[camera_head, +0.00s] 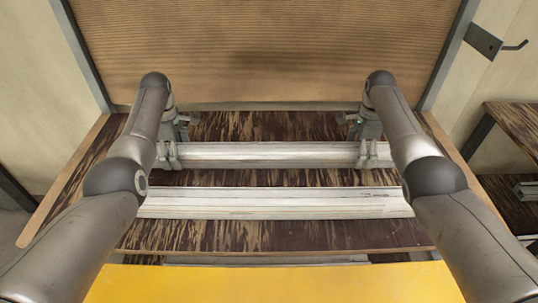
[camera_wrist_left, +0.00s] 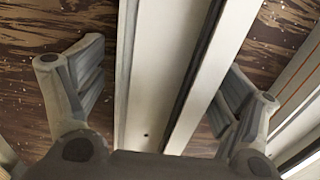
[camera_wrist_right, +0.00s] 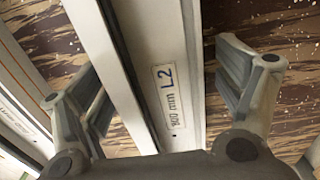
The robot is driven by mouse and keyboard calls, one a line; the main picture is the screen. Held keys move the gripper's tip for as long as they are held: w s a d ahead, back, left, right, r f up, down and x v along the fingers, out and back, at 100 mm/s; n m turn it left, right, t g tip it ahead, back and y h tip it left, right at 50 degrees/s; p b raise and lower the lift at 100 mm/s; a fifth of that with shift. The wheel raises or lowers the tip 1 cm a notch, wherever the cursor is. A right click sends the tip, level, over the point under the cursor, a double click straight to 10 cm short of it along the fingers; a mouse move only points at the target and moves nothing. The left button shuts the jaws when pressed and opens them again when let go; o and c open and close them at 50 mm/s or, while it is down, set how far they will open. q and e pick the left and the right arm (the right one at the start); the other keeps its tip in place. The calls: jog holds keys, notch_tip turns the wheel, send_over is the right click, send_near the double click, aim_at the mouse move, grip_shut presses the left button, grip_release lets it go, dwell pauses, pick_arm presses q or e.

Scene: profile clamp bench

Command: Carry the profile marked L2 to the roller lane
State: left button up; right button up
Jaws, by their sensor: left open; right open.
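The profile marked L2 (camera_head: 265,153) is a long pale metal bar lying across the far part of the bench. Its label, "L2" and "800 mm" (camera_wrist_right: 167,95), shows in the right wrist view. My left gripper (camera_head: 168,155) is open at the profile's left end, and its fingers stand on both sides of the bar in the left wrist view (camera_wrist_left: 160,85). My right gripper (camera_head: 367,153) is open at the right end, with its fingers on both sides too (camera_wrist_right: 165,92). Gaps show between fingers and bar. I cannot make out a roller lane for certain.
A second pale profile (camera_head: 270,203) lies parallel, nearer me, on the dark streaked bench (camera_head: 260,236). A brown ribbed panel (camera_head: 265,50) stands behind the bench. A yellow surface (camera_head: 270,284) is at the front. Another dark shelf or table (camera_head: 520,125) is at the right.

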pick_arm(q)
jog(key=shift+f, duration=0.25)
pick_arm(e)
jog(key=shift+f, duration=0.25)
pick_arm(q)
jog(key=c, duration=1.9)
pick_arm(e)
jog(key=c, duration=1.9)
pick_arm(q)
jog(key=shift+r, duration=0.1)
pick_arm(e)
jog(key=shift+r, duration=0.1)
